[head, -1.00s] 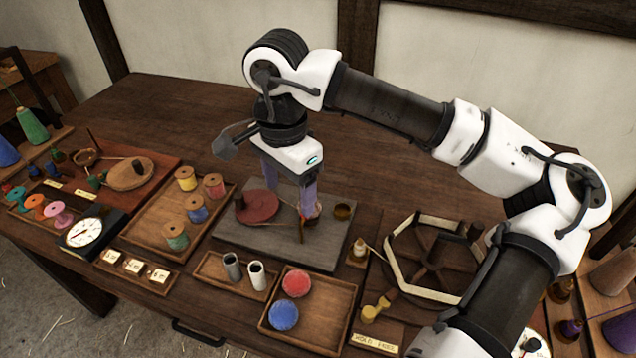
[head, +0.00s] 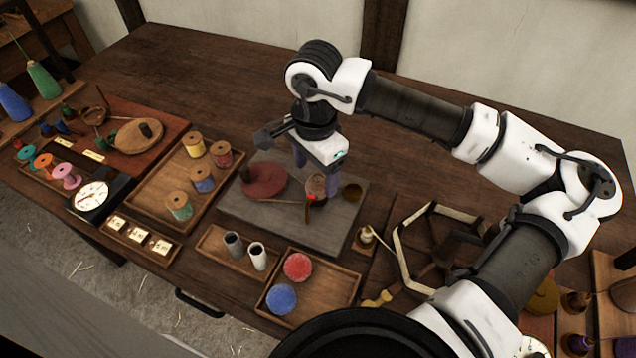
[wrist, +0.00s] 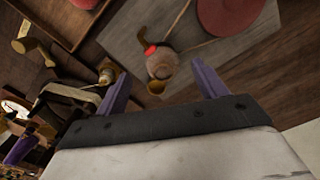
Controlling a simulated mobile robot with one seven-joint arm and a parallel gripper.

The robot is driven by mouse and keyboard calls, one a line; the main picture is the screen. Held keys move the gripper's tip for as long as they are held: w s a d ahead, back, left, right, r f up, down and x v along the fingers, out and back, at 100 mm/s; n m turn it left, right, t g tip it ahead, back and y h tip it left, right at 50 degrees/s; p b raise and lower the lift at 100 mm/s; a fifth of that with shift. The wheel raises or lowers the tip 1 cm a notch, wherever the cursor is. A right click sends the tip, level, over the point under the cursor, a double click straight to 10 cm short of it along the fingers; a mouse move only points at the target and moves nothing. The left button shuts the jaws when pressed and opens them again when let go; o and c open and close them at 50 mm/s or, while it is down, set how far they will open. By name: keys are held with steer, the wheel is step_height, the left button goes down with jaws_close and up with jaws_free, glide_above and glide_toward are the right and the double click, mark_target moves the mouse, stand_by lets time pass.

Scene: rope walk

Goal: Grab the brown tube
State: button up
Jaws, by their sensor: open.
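A short brown tube (head: 315,186), pale brown on top, stands on the grey board (head: 260,222) beside a dark red disc (head: 265,180). A small red-tipped piece lies against its near side. The tube also shows in the wrist view (wrist: 162,64), between and just beyond my fingertips. My gripper (head: 317,177) is open, pointing down, with its purple fingers on either side of the tube in the head view. I cannot tell whether either finger touches it. A dark brass cup (head: 352,193) stands close by on the right.
A tray with a grey tube (head: 233,244) and a white tube (head: 258,256) lies in front. Another holds a red disc (head: 298,267) and a blue disc (head: 282,299). Colored spools (head: 202,179) stand left; a hexagonal reel frame (head: 405,250) is right. The table behind is clear.

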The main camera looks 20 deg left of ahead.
mark_target(317, 179)
steer(key=shift+w+f+p, duration=0.15)
steer(key=shift+f+p, duration=0.4)
steer(key=shift+f, duration=0.8)
steer(key=shift+w+f+p, duration=0.15)
steer(key=shift+f+p, duration=0.4)
steer(key=shift+f, duration=0.8)
steer(key=c, duration=1.1)
